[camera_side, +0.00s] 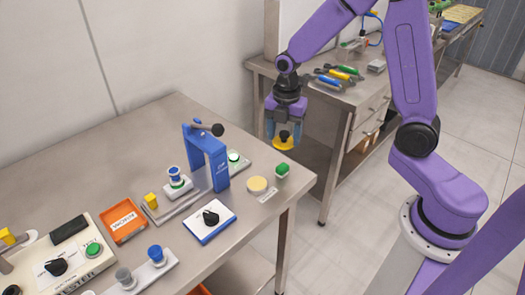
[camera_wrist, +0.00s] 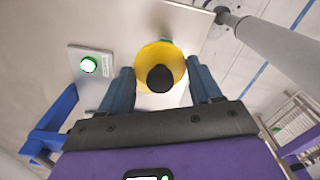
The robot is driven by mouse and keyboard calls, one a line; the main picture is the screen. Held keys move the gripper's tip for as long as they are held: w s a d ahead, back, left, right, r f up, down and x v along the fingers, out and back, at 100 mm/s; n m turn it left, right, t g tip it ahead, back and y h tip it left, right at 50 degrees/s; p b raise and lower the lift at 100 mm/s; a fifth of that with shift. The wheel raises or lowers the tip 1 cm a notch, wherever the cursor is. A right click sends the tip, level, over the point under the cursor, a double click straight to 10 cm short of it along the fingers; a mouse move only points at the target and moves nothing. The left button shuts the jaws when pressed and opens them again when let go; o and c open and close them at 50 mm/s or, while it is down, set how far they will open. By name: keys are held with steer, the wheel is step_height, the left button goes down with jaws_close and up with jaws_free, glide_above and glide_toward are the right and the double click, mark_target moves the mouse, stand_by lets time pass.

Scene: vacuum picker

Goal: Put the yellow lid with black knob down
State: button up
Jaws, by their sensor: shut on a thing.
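The yellow lid (camera_side: 283,144) with its black knob (camera_side: 284,134) hangs upright under my gripper (camera_side: 284,130) in the side view, in the air by the right corner of the near table. In the wrist view, the yellow lid (camera_wrist: 150,58) and black knob (camera_wrist: 160,79) lie between the two blue-grey fingers. My gripper (camera_wrist: 162,82) is shut on the lid; the exact contact at the knob is hard to see. A pale yellow round disc (camera_side: 257,185) and a green-topped piece (camera_side: 282,170) sit on the table below.
A blue lever press (camera_side: 208,158) stands left of my gripper. A white-and-blue plate with a black knob (camera_side: 210,217), an orange tray (camera_side: 122,220) and a tester box (camera_side: 68,262) lie further left. A second bench with tools (camera_side: 340,75) stands behind. The near table's back is bare.

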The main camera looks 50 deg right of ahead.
glide_above(262, 159)
step_height(262, 159, down, 7)
steer(key=shift+s, duration=0.15)
steer(key=shift+f, duration=1.65)
steer(key=shift+f, duration=0.1)
steer(key=o, duration=1)
steer(key=shift+f, duration=0.1)
steer(key=shift+o, duration=0.2)
step_height(262, 159, up, 12)
steer(key=shift+r, duration=0.2)
